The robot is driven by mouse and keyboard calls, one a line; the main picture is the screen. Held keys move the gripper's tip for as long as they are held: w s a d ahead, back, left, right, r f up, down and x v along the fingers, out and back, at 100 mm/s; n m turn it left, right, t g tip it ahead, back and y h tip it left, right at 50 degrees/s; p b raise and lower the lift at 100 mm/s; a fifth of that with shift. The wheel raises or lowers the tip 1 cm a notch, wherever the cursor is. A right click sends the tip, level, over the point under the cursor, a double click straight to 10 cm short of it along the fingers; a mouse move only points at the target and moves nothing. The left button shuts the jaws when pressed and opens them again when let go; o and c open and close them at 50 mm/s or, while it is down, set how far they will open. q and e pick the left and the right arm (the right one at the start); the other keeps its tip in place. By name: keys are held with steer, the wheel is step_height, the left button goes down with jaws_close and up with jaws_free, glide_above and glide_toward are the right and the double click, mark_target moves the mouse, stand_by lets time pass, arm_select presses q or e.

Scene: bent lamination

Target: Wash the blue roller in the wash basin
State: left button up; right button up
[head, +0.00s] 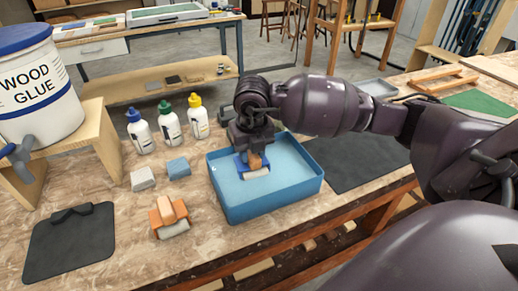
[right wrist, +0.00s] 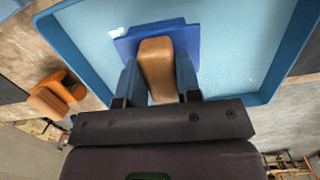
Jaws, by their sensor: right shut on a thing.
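The blue wash basin (head: 265,206) stands on the workbench, with pale blue water or a pale blue floor inside. My right gripper (head: 252,150) reaches down over the left part of the basin, pointing downward. It is shut on the wooden handle of the blue roller (head: 241,168), which has a blue body and a pale roller at its lower end. In the right wrist view the wooden handle (right wrist: 156,68) sits between the two fingers, with the blue body beyond it, inside the basin walls. I cannot tell how deep the roller sits. My left gripper is not in view.
An orange roller (head: 167,212) lies left of the basin, near a white block (head: 143,179) and a blue block (head: 179,168). Several glue bottles (head: 169,120) stand behind. A wood glue tub (head: 38,90) is on a wooden stand. Dark mats (head: 70,243) lie on either side.

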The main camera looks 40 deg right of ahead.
steer(key=shift+w+a, duration=0.1)
steer(key=shift+a, duration=0.3)
steer(key=shift+d, duration=0.1)
steer(key=shift+s+d, duration=0.25)
steer(key=shift+d, duration=0.55)
steer(key=shift+s+d+p, duration=0.25)
steer(key=shift+d+p, duration=0.05)
steer(key=shift+d, duration=0.75)
steer(key=shift+s+d+p, duration=0.25)
steer(key=shift+d, duration=0.75)
steer(key=shift+w+a, duration=0.2)
steer(key=shift+a, duration=0.5)
steer(key=shift+w+a, duration=0.15)
steer(key=shift+a, duration=0.55)
steer(key=shift+w+a, duration=0.2)
steer(key=shift+a, duration=0.6)
steer(key=shift+w+a, duration=0.2)
steer(key=shift+a, duration=0.55)
